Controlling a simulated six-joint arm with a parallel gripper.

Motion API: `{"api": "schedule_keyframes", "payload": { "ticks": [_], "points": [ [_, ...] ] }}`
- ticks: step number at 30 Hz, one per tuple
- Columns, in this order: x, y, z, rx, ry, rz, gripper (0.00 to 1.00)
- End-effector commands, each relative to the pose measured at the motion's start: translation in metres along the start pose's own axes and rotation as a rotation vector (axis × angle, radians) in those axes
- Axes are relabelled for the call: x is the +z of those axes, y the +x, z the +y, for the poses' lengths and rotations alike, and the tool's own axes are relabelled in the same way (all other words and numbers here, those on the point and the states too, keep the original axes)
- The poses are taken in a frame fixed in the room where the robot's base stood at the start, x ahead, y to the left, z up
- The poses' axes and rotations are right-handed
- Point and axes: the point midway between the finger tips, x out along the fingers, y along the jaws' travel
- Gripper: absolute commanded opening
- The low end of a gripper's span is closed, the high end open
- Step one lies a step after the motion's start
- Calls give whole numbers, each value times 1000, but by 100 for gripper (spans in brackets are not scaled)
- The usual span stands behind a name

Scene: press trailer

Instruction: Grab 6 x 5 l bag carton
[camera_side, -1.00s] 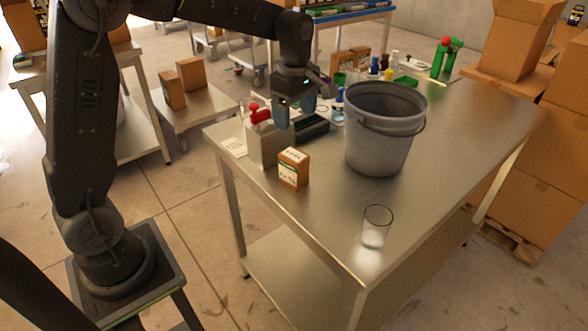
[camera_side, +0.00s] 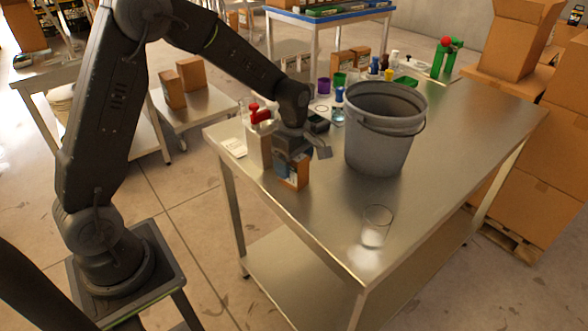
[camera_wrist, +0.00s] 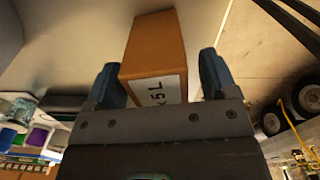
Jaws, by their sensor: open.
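The 6 x 5 l bag carton (camera_side: 293,173) is a small brown box with a white label. It stands on the steel table near its left edge, partly hidden behind my gripper in the side view. In the wrist view the carton (camera_wrist: 156,50) lies between and beyond my two blue fingertips, with "x 5 L" readable on its label. My gripper (camera_side: 291,162) is right over and around the carton's upper part. In the wrist view my gripper (camera_wrist: 160,85) is open, with a visible gap between the right finger and the carton; the left finger is close to the carton's side.
A large grey bucket (camera_side: 378,135) stands to the right of the carton. A clear glass (camera_side: 375,226) stands near the table's front. A metal container with a red-topped item (camera_side: 258,125) is close behind the gripper. The steel table (camera_side: 450,150) is clear on the right.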

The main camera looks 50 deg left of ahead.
Motion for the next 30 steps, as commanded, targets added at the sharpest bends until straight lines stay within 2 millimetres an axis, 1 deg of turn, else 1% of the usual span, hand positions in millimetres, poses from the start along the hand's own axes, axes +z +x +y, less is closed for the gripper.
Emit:
{"api": "schedule_keyframes", "payload": {
  "ticks": [2, 8, 26, 30],
  "points": [
    [0, 4, 0, 0, 0, 0, 79],
    [0, 4, 0, 0, 0, 0, 79],
    [0, 4, 0, 0, 0, 0, 22],
    [0, 3, 0, 1, 0, 0, 21]
  ]
}}
